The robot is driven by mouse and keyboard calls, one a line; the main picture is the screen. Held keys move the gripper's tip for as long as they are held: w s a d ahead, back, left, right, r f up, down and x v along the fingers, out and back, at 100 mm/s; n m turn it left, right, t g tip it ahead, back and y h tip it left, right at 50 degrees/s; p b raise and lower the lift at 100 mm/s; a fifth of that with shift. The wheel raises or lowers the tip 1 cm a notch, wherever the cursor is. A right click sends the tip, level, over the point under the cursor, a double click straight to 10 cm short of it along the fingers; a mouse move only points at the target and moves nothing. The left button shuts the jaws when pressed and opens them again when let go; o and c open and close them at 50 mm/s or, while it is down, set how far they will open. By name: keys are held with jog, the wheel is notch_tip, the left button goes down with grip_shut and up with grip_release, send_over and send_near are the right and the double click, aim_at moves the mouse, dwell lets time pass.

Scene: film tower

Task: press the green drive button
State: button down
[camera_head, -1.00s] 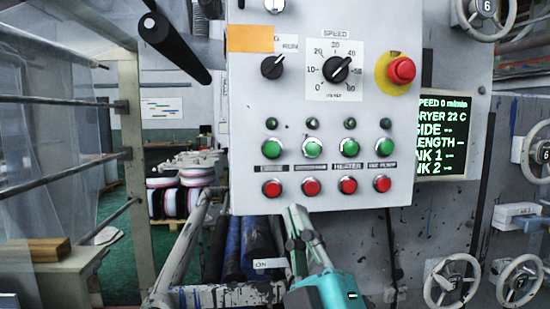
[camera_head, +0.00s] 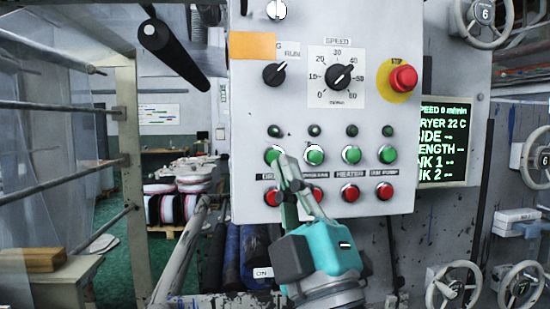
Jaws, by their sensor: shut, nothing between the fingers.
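The green drive button (camera_head: 270,155) is the leftmost in a row of green buttons on the grey control panel (camera_head: 245,110). The label below it is partly covered and shows only "DR". My gripper (camera_head: 284,158) is shut and empty. Its fingertips overlap the right side of the drive button in the view. I cannot tell whether they touch it. The red button below (camera_head: 272,198) is partly hidden by the fingers.
More green buttons (camera_head: 314,156) and red buttons (camera_head: 350,193) sit close to the right. Above are a speed dial (camera_head: 340,77) and a red emergency stop (camera_head: 404,78) on yellow. A screen (camera_head: 446,140) reads speed 0. Rollers (camera_head: 235,250) lie below the panel.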

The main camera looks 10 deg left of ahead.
jog(key=w+a, duration=0.2)
jog(key=w, duration=0.5)
jog(key=shift+w, duration=0.35)
jog(key=shift+w+a, duration=0.1)
dwell(1.2)
jog(key=shift+w+a, duration=0.1)
jog(key=shift+w, duration=0.2)
jog(key=shift+w+a, duration=0.15)
jog(key=shift+w, duration=0.3)
dwell(0.8)
jog(key=shift+s, duration=0.1)
jog(key=shift+s+d, duration=0.25)
jog(key=shift+s, duration=0.55)
jog(key=shift+s+d, duration=0.25)
jog(key=shift+s, duration=0.55)
jog(key=shift+s+d, duration=0.2)
jog(key=shift+s, duration=0.6)
jog(key=shift+s+d, duration=0.25)
jog(key=shift+s, duration=0.55)
